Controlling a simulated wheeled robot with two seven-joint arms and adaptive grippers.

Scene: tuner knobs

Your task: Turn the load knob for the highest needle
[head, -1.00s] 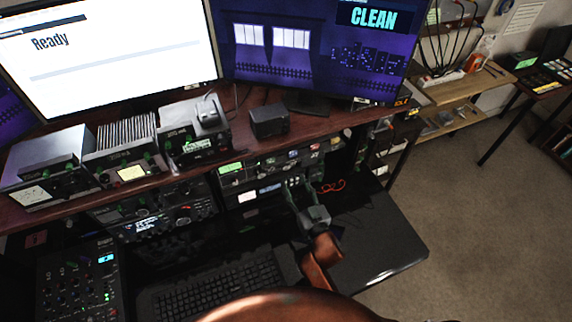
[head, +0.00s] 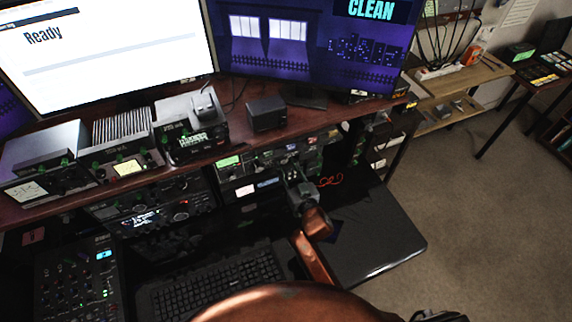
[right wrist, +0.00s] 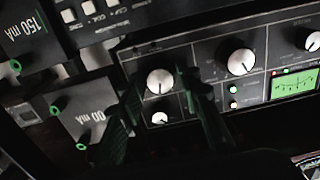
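The tuner panel (head: 262,165) is a dark unit with a lit green meter, under the desk shelf in the head view. In the right wrist view its face shows several white-capped knobs and the green meter (right wrist: 294,86). My right gripper (head: 290,174) is close in front of this panel. In the right wrist view its dark fingers (right wrist: 160,100) are apart. A larger white knob (right wrist: 160,80) and a smaller knob (right wrist: 159,118) show between them. I cannot tell whether the fingers touch a knob. The knob labels are too small to read. My left gripper is not in view.
A keyboard (head: 218,290) and a mixer (head: 77,285) lie at the lower left. Radio units with meters (head: 128,168) line the shelf above. A black tabletop (head: 375,245) at right is mostly clear.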

